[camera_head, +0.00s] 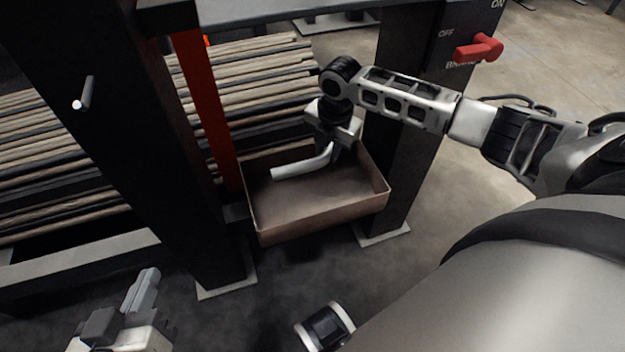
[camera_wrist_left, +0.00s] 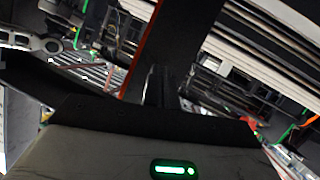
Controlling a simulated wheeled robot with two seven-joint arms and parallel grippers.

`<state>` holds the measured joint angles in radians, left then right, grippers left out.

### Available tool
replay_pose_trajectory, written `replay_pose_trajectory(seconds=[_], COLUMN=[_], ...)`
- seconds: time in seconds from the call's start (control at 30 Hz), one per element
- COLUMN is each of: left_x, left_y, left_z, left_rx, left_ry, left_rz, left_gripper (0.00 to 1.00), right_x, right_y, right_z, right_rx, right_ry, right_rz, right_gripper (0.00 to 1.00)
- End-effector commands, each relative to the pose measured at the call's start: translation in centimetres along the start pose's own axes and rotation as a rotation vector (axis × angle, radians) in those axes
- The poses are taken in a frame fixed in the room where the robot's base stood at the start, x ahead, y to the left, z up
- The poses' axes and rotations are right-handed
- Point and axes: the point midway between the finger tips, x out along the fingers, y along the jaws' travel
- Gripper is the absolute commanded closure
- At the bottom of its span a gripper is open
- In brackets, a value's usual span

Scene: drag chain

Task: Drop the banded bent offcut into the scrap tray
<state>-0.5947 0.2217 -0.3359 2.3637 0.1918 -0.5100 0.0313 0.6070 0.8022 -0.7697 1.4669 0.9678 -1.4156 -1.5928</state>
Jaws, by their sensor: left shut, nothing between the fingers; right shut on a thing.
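The bent offcut (camera_head: 302,167) is a pale, angled bar in the head view. My right gripper (camera_head: 337,147) is shut on its right end and holds it over the scrap tray. No band can be made out on the visible part. The scrap tray (camera_head: 318,218) is an open brown box with low walls, between two dark posts, and its visible floor is empty. My left gripper (camera_head: 143,288) is at the lower left of the head view, well away from the tray, shut and empty. Its fingers also show in the left wrist view (camera_wrist_left: 157,88).
A dark post (camera_head: 165,150) with a small peg stands left of the tray. Another post (camera_head: 395,150) with a red switch handle (camera_head: 479,49) stands to the right. Stacked bars (camera_head: 260,80) lie behind. Bare floor (camera_head: 470,190) is open at the right.

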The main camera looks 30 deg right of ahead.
Motion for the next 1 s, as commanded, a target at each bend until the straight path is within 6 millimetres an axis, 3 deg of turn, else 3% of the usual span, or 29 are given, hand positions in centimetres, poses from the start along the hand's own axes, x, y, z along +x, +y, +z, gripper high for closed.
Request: replay_pose_trajectory(seconds=[0.03,0.23,0.67,0.7,0.8,1.0], left_x=[0.1,0.4,0.3,0.3,0.3,0.3], left_y=[0.1,0.8,1.3,1.3,1.3,1.3], left_z=[0.4,-0.6,-1.4,-1.4,-1.4,-1.4], left_rx=[-0.003,-0.093,-0.144,-0.143,-0.143,-0.143], left_ry=[0.033,0.107,0.139,0.139,0.138,0.138], left_rz=[0.013,0.066,0.095,0.095,0.095,0.094], left_gripper=[1.00,1.00,1.00,1.00,1.00,1.00], right_x=[1.4,3.2,3.7,3.7,3.7,3.8], right_y=[-0.1,-0.3,-0.3,-0.3,-0.3,-0.4], right_z=[0.0,0.1,0.0,0.0,0.0,0.0], right_rx=[0.001,0.001,0.002,0.002,0.002,0.002], right_ry=[-0.001,-0.002,-0.002,-0.002,-0.002,-0.001], right_rz=[0.002,0.002,0.002,0.002,0.002,-0.001], right_gripper=[1.00,1.00,1.00,0.73,0.50,0.50])
